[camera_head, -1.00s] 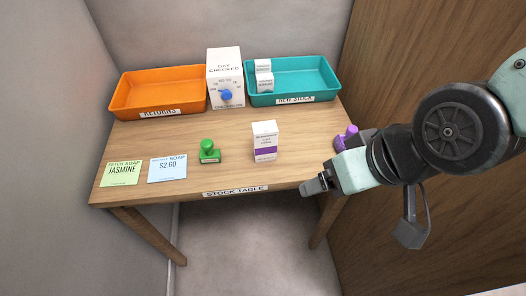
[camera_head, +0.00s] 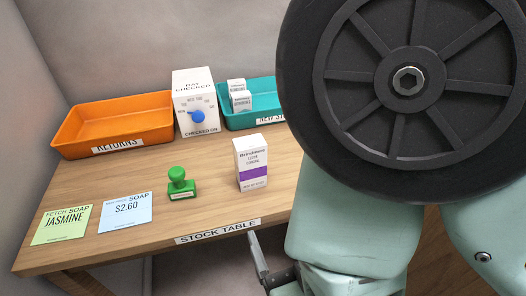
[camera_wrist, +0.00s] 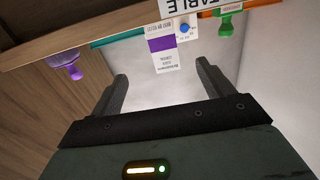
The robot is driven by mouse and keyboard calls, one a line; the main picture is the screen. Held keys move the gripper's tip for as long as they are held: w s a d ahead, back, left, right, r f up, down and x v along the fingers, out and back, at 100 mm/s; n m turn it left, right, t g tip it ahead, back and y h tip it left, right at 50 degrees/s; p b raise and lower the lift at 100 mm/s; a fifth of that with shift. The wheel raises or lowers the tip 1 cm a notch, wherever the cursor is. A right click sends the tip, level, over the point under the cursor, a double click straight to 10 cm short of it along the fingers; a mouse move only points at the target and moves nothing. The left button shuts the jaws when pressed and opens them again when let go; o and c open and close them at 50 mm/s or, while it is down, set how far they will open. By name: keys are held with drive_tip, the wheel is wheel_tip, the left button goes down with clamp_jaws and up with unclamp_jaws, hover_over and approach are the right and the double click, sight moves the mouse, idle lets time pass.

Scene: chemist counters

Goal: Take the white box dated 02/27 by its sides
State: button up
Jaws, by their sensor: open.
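A white box with a purple band (camera_head: 252,173) stands upright on the stock table, right of the middle. Its small print at the bottom edge is too small to read surely. It shows upside down in the wrist view (camera_wrist: 162,45), ahead of and between my fingers. My gripper (camera_wrist: 162,78) is open and empty, apart from the box. In the head view a finger shows at the table's front edge, and my arm hides the rest of the gripper.
An orange tray (camera_head: 115,125) and a white day-checker box with a blue dial (camera_head: 194,82) stand behind. A green stamp (camera_head: 180,184) stands left of the white box. Two cards lie at the left front. A purple stamp (camera_wrist: 67,66) shows in the wrist view.

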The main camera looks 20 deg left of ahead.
sight(254, 172)
drive_tip(key=b+x, duration=0.1)
drive_tip(key=x, duration=1.1)
drive_tip(key=shift+r, duration=0.2)
drive_tip(key=shift+r+p+x, duration=0.15)
drive_tip(key=shift+p+x, duration=0.05)
drive_tip(key=shift+x, duration=1.1)
drive_tip(key=shift+r+p+x, duration=0.15)
drive_tip(key=shift+p+x, duration=0.05)
drive_tip(key=shift+x, duration=1.1)
drive_tip(key=shift+s+a, duration=0.1)
drive_tip(key=shift+a, duration=0.1)
drive_tip(key=c, duration=1.1)
